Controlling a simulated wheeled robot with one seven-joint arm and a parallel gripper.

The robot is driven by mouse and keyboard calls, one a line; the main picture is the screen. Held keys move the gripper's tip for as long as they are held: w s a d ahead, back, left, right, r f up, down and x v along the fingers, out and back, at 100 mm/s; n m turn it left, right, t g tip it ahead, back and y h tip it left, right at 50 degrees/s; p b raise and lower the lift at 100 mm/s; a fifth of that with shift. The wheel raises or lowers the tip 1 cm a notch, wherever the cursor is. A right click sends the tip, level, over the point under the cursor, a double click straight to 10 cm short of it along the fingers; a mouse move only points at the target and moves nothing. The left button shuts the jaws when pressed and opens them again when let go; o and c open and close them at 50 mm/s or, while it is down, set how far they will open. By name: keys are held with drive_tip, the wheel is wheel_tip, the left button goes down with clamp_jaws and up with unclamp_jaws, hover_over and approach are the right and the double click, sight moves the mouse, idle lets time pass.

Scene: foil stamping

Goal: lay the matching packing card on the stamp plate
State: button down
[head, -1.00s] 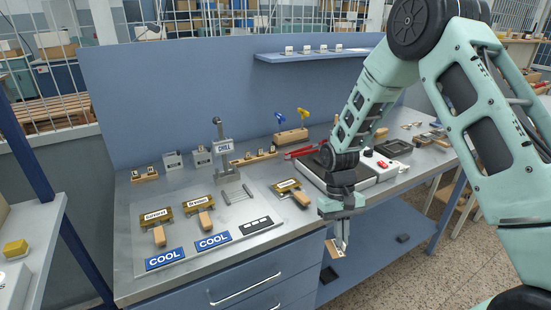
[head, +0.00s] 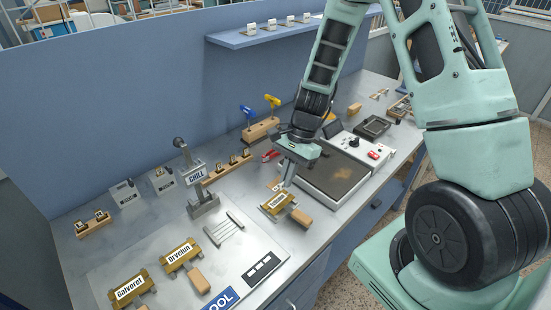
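Three brass stamp plates with wooden handles and name labels lie on the bench: one reading roughly "Calvoret" (head: 131,288), one reading roughly "Orvelun" (head: 180,256), and a third (head: 277,204) whose label is too small to read. My gripper (head: 286,183) points down just above and behind the third plate. A small tan and white card (head: 275,185) shows at its fingertips and appears held. The fingers partly hide it, and any mark on it cannot be read. I cannot tell whether the card touches the plate.
A grey stand with a "CHILL" sign (head: 196,174) rises left of my gripper. A hot plate unit (head: 338,172) lies to the right. A wooden block with blue and yellow handled tools (head: 261,130) stands behind. A blue "COOL" label (head: 221,301) and a black-squared strip (head: 262,269) lie in front.

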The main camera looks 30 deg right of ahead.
sight(283, 205)
drive_tip(key=shift+w, duration=0.1)
drive_tip(key=shift+r, duration=0.1)
idle(0.3)
drive_tip(key=shift+f+b, duration=2.45)
drive_tip(key=shift+f, duration=1.15)
drive_tip(key=c, duration=1.6)
unclamp_jaws()
drive_tip(key=shift+o, duration=0.2)
drive_tip(key=shift+r, duration=0.15)
drive_tip(key=b+v, duration=0.1)
drive_tip(key=v, duration=1.6)
drive_tip(key=shift+b, duration=0.35)
